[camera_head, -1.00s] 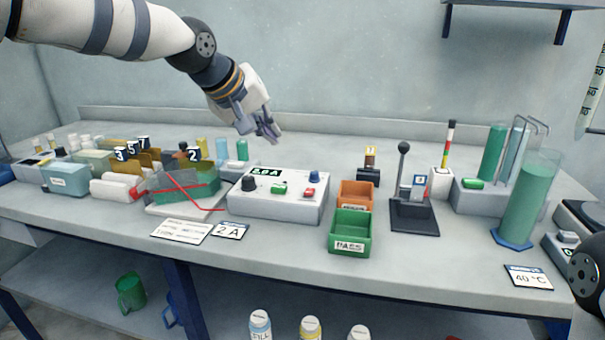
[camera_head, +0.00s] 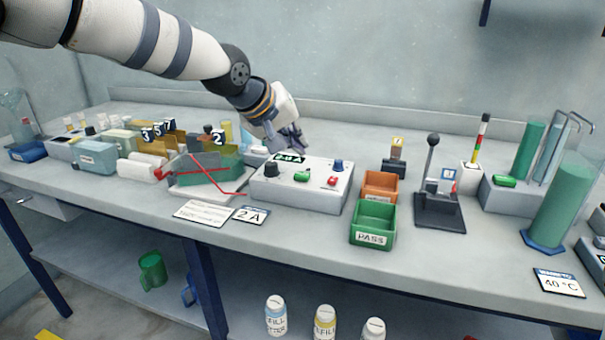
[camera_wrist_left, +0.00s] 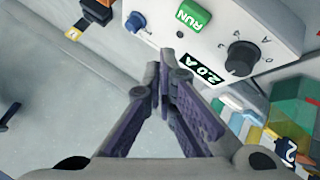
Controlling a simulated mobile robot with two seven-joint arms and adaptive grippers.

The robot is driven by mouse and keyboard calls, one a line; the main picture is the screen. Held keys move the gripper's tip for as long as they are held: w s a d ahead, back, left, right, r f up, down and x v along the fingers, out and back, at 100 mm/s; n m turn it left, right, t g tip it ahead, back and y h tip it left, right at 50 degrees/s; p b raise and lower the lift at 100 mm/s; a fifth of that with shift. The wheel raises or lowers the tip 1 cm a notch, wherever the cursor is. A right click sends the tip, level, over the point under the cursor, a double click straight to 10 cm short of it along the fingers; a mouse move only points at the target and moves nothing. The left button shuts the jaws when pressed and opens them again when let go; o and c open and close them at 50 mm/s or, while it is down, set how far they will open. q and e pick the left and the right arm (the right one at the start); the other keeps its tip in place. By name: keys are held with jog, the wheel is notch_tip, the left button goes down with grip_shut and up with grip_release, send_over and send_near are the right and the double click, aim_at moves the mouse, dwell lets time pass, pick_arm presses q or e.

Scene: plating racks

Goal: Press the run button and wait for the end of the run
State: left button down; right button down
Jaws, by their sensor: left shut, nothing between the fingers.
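The white power unit (camera_head: 262,192) stands mid-table. It carries a black knob, a blue knob, a red button (camera_head: 332,181) and the green RUN button (camera_head: 302,175). My left gripper (camera_head: 298,146) is shut and empty, above the back edge of the unit. In the left wrist view its fingertips (camera_wrist_left: 165,62) are together, apart from the RUN button. My right gripper is not in view.
A tank with green liquid (camera_head: 222,177) and red wires stands left of the unit. Bare tabletop lies behind the unit.

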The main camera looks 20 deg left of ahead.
aim_at(298, 173)
pick_arm(q)
jog(key=shift+f, duration=1.35)
jog(key=shift+f, duration=0.1)
jog(key=shift+f, duration=0.3)
jog(key=shift+f, duration=0.6)
dwell(1.1)
jog(key=shift+r, duration=1)
jog(key=shift+r, duration=0.1)
jog(key=shift+r, duration=2.4)
